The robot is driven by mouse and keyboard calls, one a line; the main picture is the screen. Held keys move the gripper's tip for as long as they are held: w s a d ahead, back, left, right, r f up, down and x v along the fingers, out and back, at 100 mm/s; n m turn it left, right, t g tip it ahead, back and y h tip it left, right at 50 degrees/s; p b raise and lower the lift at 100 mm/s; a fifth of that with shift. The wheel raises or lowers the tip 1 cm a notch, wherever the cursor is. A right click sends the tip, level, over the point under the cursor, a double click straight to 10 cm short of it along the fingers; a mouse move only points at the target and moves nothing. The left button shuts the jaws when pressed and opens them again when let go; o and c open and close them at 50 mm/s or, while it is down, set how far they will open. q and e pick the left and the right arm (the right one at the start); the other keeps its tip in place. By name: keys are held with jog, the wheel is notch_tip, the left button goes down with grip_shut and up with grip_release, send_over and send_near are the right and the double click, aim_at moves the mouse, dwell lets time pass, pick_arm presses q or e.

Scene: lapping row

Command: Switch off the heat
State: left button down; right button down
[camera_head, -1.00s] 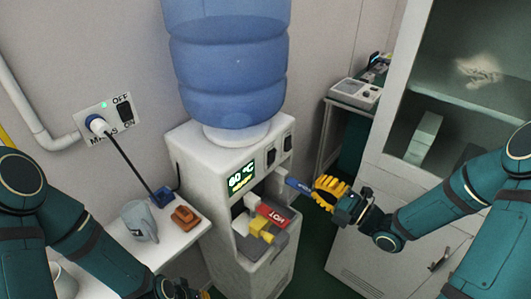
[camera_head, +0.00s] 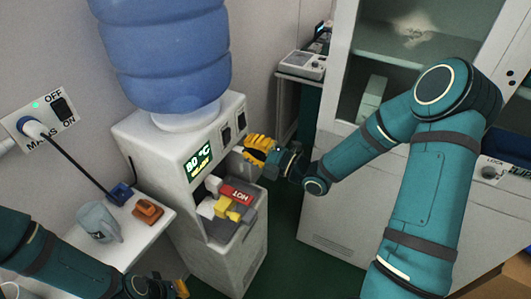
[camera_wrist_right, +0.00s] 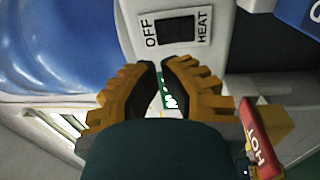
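The white water dispenser (camera_head: 165,150) has a lit display (camera_head: 199,162) reading 80 °C and two dark rocker switches, a nearer one (camera_head: 226,135) and a farther one (camera_head: 241,120). In the right wrist view a dark rocker (camera_wrist_right: 176,29) has a plate marked OFF and HEAT; its set position is unclear. I cannot tell which head-view rocker this is. My right gripper (camera_head: 252,148), with yellow fingers, is in front of the dispenser, just below the rockers. Its fingertips (camera_wrist_right: 160,66) are nearly together, empty, and apart from the HEAT rocker in the picture. My left gripper (camera_head: 182,288) is low, partly cut off.
A red HOT lever (camera_head: 237,193) sticks out below the display. A blue lever (camera_wrist_right: 300,14) shows in the wrist view. A wall socket (camera_head: 40,122) marked MAINS has a plug and cable. A cabinet (camera_head: 340,215) stands right.

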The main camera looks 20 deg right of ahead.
aim_at(226, 134)
pick_arm(q)
jog(key=shift+f, duration=0.15)
pick_arm(e)
jog(key=x, duration=0.6)
jog(key=shift+r, duration=0.1)
